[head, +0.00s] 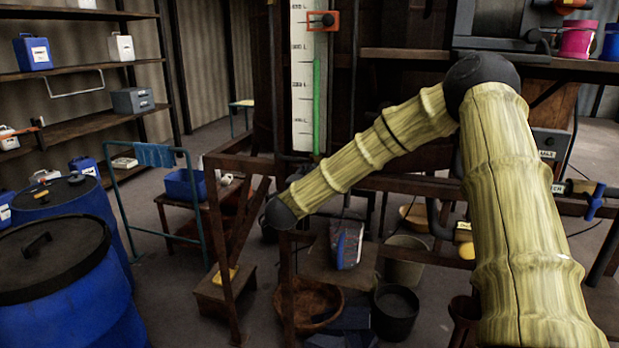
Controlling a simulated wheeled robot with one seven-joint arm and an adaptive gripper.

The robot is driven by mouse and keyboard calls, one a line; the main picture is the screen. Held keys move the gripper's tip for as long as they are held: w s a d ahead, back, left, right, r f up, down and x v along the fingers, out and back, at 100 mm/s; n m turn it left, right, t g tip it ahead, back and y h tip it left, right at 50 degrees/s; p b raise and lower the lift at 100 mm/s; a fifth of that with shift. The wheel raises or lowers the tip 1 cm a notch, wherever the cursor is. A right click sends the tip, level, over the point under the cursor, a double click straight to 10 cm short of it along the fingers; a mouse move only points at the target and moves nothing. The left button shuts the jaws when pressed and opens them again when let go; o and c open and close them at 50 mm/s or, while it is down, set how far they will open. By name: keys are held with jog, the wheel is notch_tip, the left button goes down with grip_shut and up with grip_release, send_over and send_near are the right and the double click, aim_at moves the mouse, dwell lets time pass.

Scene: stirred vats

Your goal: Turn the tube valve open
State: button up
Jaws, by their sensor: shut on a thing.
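A white level gauge board (302,80) with printed marks stands upright on the dark frame. A green column (317,105) runs up its right side. I cannot tell whether that is the tube valve. The gauge's foot is close behind my forearm, and no valve handle shows clearly there. My bamboo-like forearm reaches down and left across the frame and ends in a dark rounded joint. My gripper is not visible beyond it, so what it touches is hidden.
Blue drums (70,265) stand at the lower left, near a teal rail (118,205) with a blue cloth. A small wooden step (222,292), a round wooden bowl (312,300) and a dark bucket (396,312) sit low in front. A blue-handled valve (597,200) is at the right.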

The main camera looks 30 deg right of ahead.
jog(key=shift+f, duration=0.1)
jog(key=o, duration=1)
jog(key=shift+a, duration=0.1)
jog(key=v, duration=1.2)
